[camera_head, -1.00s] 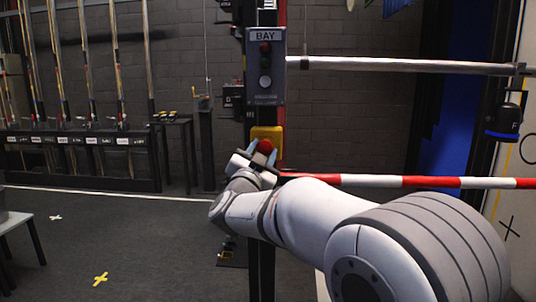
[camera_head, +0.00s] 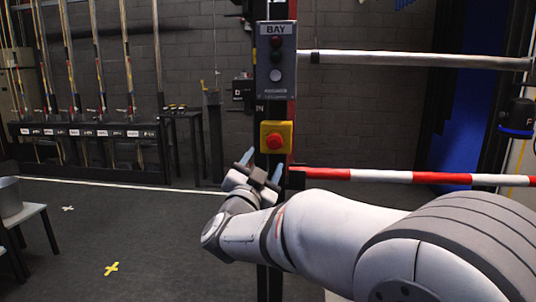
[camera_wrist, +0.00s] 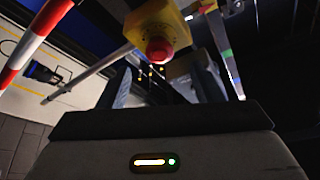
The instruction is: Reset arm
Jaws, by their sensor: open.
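A red button (camera_head: 274,141) on a yellow box (camera_head: 288,129) is fixed to the dark post, below a grey panel marked BAY (camera_head: 291,60). The panel has a column of round lamps; the lowest looks pale. My gripper (camera_head: 262,164) is open and empty, just below and in front of the button. Its two pale fingers point up, apart from each other. In the wrist view the red button (camera_wrist: 159,50) and yellow box (camera_wrist: 157,20) show beyond the open fingers, with a visible gap.
A red and white striped bar (camera_head: 400,177) runs right from the post near my arm. A pale metal pole (camera_head: 420,60) crosses above it. A stand of poles (camera_head: 80,130) is at the back left. Open floor lies between.

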